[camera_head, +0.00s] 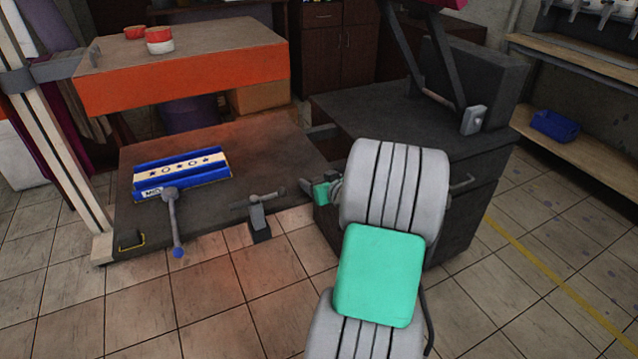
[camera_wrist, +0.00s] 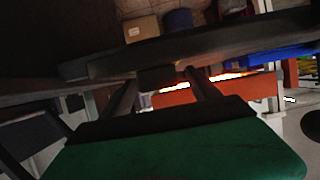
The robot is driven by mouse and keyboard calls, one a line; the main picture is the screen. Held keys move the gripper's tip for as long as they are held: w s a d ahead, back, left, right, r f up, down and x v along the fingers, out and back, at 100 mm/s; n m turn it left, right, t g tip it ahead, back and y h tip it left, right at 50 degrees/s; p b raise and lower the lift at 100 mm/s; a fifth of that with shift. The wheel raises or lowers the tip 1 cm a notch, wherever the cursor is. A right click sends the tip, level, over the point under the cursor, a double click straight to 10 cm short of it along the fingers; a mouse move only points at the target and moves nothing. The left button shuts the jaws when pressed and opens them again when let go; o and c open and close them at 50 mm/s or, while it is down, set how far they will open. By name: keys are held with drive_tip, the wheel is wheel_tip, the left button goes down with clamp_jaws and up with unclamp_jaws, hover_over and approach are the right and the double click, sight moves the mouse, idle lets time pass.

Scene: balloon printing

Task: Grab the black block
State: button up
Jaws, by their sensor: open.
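A dark block (camera_head: 259,222) sits at the front edge of the low dark table, with a grey lever piece on top. I cannot be sure it is the task's black block. My gripper (camera_head: 307,186), small at the end of my grey and green arm, is to the right of that block and apart from it. In the wrist view my gripper (camera_wrist: 161,88) has its two fingers apart. A dark block shape (camera_wrist: 157,77) shows between their tips under a long dark bar. I cannot tell whether it touches them. The gripper is open and holds nothing that I can see.
The low table (camera_head: 270,150) carries a blue and white printing frame (camera_head: 180,172). A grey lever with a blue knob (camera_head: 178,252) stands at its front. An orange shelf (camera_head: 190,85) is behind. A dark cabinet (camera_head: 470,200) stands right of my arm. The tiled floor in front is clear.

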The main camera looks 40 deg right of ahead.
drive_tip(key=c, duration=1.4)
